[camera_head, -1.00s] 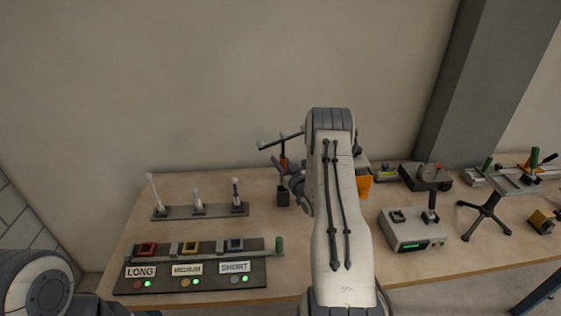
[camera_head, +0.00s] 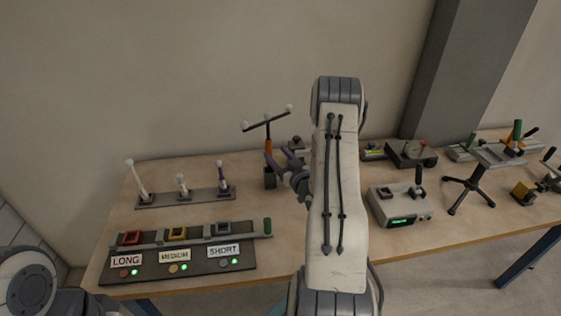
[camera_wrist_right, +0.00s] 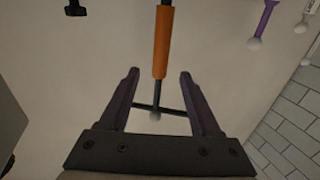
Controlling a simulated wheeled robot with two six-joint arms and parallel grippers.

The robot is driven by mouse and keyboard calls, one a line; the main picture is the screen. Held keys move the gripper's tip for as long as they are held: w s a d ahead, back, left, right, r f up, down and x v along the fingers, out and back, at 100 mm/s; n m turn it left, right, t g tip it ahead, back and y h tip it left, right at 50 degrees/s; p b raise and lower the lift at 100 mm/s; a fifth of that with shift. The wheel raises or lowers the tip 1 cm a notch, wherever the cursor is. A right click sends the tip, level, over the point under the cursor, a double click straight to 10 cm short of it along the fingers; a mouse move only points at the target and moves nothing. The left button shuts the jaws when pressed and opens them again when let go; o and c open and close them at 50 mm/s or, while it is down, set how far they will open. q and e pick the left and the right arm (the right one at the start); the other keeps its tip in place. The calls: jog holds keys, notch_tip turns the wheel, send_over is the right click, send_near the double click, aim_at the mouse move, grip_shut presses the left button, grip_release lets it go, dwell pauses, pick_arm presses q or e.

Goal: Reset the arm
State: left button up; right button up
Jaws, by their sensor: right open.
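A stand with an orange post (camera_head: 268,146) rises from a dark block (camera_head: 270,180) at the back of the bench. A dark crossbar (camera_head: 266,121) with white ball ends tops it, tilted with its right end higher. My right gripper (camera_head: 279,157) is open just right of the post, its purple fingers pointing up and left. In the right wrist view the orange post (camera_wrist_right: 162,45) lies in front of the open jaws, and the crossbar shows across the gap between the fingers; contact cannot be told. My left gripper is out of view; only part of that arm shows.
A panel (camera_head: 177,263) labelled LONG, MEDIUM and SHORT, with green lights lit, lies at front left. Behind it a rack (camera_head: 186,199) holds three white-tipped rods. A grey box (camera_head: 400,205) and a tripod stand (camera_head: 470,190) are right of my arm.

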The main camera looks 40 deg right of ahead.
jog(key=shift+s+a, duration=0.2)
jog(key=shift+s, duration=0.7)
jog(key=shift+w, duration=0.1)
jog(key=w+a+r+n+g+y, duration=0.1)
jog(key=w+a+n+g+y, duration=0.15)
jog(key=a, duration=0.55)
jog(key=w+a+r+n+g+y, duration=0.15)
jog(key=w+a, duration=0.25)
jog(key=a, duration=0.4)
jog(key=s+a+r+n+g, duration=0.1)
jog(key=s+a+g, duration=0.2)
jog(key=a, duration=0.4)
jog(key=s+a+r+n+g, duration=0.1)
jog(key=s+a+g, duration=0.1)
jog(key=a, duration=0.5)
jog(key=s+a+r+n+g, duration=0.1)
jog(key=s+a+g, duration=0.2)
jog(key=s, duration=0.7)
jog(key=s+a+r+n+g, duration=0.1)
jog(key=s+a, duration=0.3)
jog(key=s, duration=0.6)
jog(key=s+a+r+n+g, duration=0.1)
jog(key=s+a+g, duration=0.3)
jog(key=s, duration=0.5)
jog(key=shift+s+a+r+n+g, duration=0.3)
jog(key=shift+s+r, duration=0.1)
jog(key=shift+r, duration=0.25)
jog(key=shift+d, duration=0.1)
